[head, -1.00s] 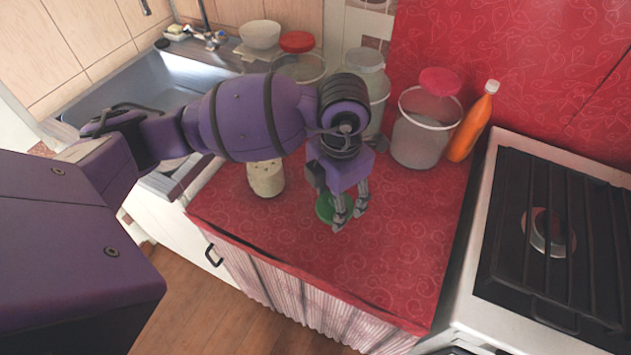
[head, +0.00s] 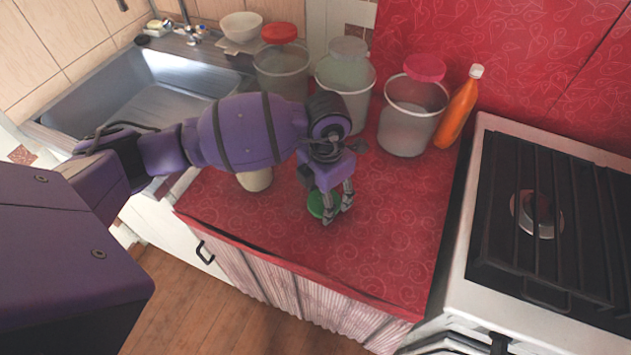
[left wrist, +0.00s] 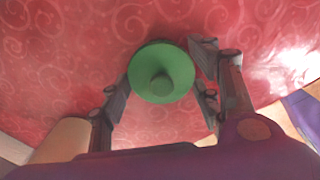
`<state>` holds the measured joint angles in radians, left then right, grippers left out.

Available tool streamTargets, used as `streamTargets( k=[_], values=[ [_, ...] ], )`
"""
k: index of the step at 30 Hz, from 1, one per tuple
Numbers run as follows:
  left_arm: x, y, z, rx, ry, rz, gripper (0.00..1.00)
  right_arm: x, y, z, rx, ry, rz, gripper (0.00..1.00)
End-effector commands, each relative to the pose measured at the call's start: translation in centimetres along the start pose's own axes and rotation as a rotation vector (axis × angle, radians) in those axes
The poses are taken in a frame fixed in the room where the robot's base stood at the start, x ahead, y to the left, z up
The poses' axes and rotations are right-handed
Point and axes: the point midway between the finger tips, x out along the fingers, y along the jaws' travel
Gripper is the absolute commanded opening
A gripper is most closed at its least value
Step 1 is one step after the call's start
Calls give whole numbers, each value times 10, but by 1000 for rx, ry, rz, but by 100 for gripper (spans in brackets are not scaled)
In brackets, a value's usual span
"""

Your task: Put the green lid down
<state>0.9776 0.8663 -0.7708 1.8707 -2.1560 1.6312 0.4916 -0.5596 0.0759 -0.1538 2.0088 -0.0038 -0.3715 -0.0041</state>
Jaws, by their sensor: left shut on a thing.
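The green lid (head: 316,206) is low over the red patterned counter (head: 385,240), near its middle. In the left wrist view the lid (left wrist: 148,62) is a round disc with a knob facing the camera. My left gripper (head: 337,212) points down with its fingers on either side of the lid, shut on it. Part of the lid is hidden by the fingers in the head view. I cannot tell whether its underside touches the counter. My right gripper is not in view.
A cream canister (head: 256,180) stands left of the lid, partly behind my arm. Jars with red (head: 279,33), grey (head: 348,47) and pink (head: 425,67) tops and an orange bottle (head: 460,112) line the back. The stove (head: 480,225) is right, the sink (head: 160,100) left. The counter's front right is clear.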

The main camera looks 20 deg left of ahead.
Motion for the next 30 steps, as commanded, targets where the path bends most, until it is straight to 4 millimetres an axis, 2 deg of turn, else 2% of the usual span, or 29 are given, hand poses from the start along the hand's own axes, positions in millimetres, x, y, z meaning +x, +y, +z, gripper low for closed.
streamTargets(
  k=[1,2,5,6,14,19,23,30],
  values=[
    [2,0,0,0,0,1,43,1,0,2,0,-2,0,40],
    [1,0,1,0,-1,1,62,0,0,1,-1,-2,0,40],
    [1,0,1,0,-1,1,75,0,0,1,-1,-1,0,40],
    [1,0,1,0,-1,1,76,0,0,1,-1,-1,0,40],
    [1,0,0,0,-1,1,76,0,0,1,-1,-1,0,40],
    [-11,1,1,1,-3,2,76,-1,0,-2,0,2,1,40],
    [-34,1,2,0,-5,3,76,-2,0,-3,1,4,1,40],
    [-87,1,2,2,-5,3,76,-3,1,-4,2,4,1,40]
  ],
)
